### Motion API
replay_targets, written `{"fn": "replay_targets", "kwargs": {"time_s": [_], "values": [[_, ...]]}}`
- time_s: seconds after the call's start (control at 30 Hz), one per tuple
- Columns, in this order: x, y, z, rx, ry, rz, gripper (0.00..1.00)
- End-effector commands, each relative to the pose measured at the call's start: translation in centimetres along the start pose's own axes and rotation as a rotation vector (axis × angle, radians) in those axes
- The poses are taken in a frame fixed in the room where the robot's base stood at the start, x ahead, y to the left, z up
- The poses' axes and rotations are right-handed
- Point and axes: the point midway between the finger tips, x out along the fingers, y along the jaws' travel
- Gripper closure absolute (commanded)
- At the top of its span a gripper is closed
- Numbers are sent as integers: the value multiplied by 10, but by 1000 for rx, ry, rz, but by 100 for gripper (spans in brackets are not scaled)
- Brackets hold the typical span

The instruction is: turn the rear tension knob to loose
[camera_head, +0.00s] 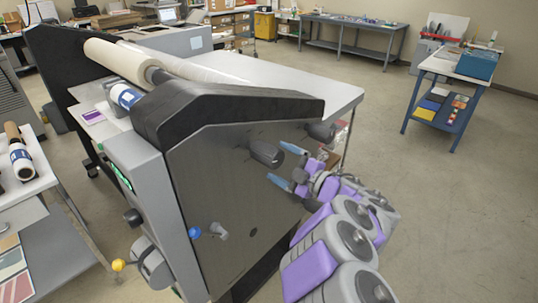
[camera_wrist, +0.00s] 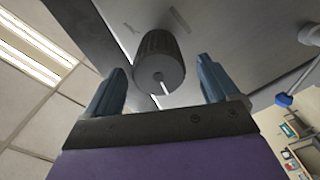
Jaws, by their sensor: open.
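Two dark round knobs stick out of the laminator's (camera_head: 225,185) grey side panel in the head view: one nearer the front (camera_head: 266,153) and one farther right (camera_head: 322,131). The pictures do not label either as the rear one. My gripper (camera_head: 278,163) is open, its blue fingers pointing at the panel by the nearer knob. In the wrist view, one ribbed dark knob (camera_wrist: 162,58) with a pale line on its face lies ahead, between the lines of the fingers (camera_wrist: 160,84). I cannot tell whether the fingers touch it.
A blue-ended lever (camera_head: 194,232) sits lower on the panel and shows at right in the wrist view (camera_wrist: 284,100). A yellow-ended handle (camera_head: 119,265) is at the front. Open floor (camera_head: 400,200) lies right of the machine; a blue-framed cart (camera_head: 440,112) stands beyond.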

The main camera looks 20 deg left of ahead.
Motion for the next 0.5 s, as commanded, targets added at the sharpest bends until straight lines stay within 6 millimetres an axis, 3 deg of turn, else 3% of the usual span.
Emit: {"fn": "replay_targets", "kwargs": {"time_s": [0.3,0.5], "values": [[-65,1,2,0,-6,0,12],[-89,0,4,1,-7,1,12]]}}
